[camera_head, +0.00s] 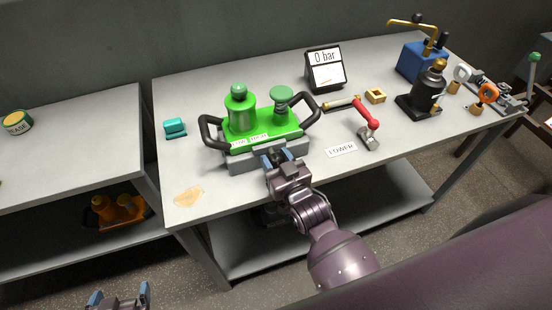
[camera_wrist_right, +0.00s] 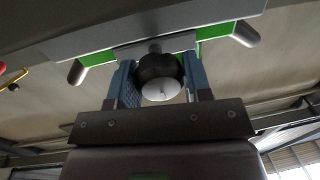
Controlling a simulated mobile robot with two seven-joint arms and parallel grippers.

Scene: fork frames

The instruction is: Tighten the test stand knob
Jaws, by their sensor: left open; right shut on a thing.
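The test stand (camera_head: 262,122) is a green unit on a grey base with black side handles, on the table's near left part. The knob (camera_wrist_right: 157,72) is round and black with a white face, under the stand's front in the right wrist view. My right gripper (camera_head: 277,156) is at the stand's front edge; in its wrist view its fingers (camera_wrist_right: 158,85) are shut on the knob, one on each side. In the head view the knob is hidden by the gripper. My left gripper (camera_head: 118,299) is open and empty at the bottom left, away from the table.
A gauge reading 0 bar (camera_head: 325,68) stands behind the stand. A red-handled lever (camera_head: 366,112) and a LOWER label (camera_head: 341,149) are to its right. A teal block (camera_head: 175,127) lies left. A black pump (camera_head: 428,93) and a blue box (camera_head: 422,61) stand further right.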

